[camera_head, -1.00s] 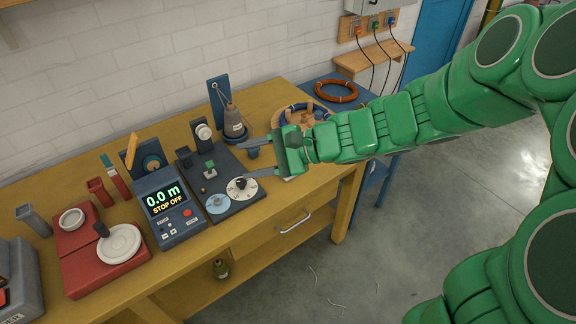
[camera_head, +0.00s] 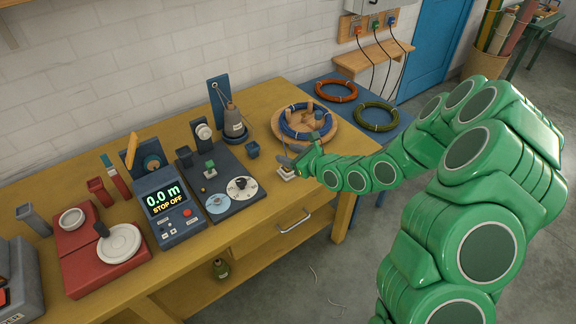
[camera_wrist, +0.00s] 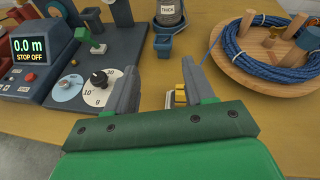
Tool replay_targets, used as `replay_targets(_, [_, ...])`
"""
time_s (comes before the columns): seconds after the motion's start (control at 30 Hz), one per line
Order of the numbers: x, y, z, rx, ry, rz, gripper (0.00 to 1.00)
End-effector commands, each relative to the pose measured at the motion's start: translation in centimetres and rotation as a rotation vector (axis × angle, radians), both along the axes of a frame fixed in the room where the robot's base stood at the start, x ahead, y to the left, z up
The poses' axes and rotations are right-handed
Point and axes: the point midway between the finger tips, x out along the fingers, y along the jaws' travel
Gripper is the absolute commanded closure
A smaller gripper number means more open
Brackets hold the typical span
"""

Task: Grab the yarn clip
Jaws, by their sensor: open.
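A small yellow piece (camera_wrist: 181,93) on a pale square base sits on the bench between my fingers, nearer the right one. It looks like the yarn clip, though its shape is partly hidden. In the head view only the pale base (camera_head: 286,173) shows beside my gripper (camera_head: 288,162). In the wrist view my gripper (camera_wrist: 166,80) is open and empty, its fingers pointing forward low over the bench, with a gap on the left side of the yellow piece. I cannot tell whether the right finger touches it.
A wooden tray (camera_head: 332,138) with a blue coil stands right of my gripper. A dark blue cup (camera_wrist: 163,45) and a grey weight marked THICK (camera_wrist: 169,13) stand ahead. A dial panel (camera_wrist: 76,90) and the meter (camera_head: 169,207) lie left.

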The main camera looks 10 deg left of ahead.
Motion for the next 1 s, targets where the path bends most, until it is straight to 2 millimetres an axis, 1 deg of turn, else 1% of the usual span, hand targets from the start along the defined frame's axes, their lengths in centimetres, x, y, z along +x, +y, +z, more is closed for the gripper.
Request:
replay_targets(0.03, [0.3, -0.5, -1.6, -0.001, 0.038, -0.031, 0.47])
replay_targets(0.1, [0.6, -1.2, -3.3, -0.002, 0.077, -0.069, 0.47])
replay_targets(0.2, [0.9, -1.8, -4.7, -0.004, 0.112, -0.104, 0.47])
replay_targets(0.37, [1.2, -2.0, -5.5, -0.005, 0.131, -0.124, 0.47])
replay_targets(0.77, [2.7, -0.3, -6.7, -0.006, 0.131, -0.122, 0.47])
replay_targets(0.87, [3.0, 0.0, -7.1, -0.006, 0.132, -0.121, 0.47])
replay_targets(1.0, [4.0, 0.7, -8.1, -0.007, 0.131, -0.122, 0.47])
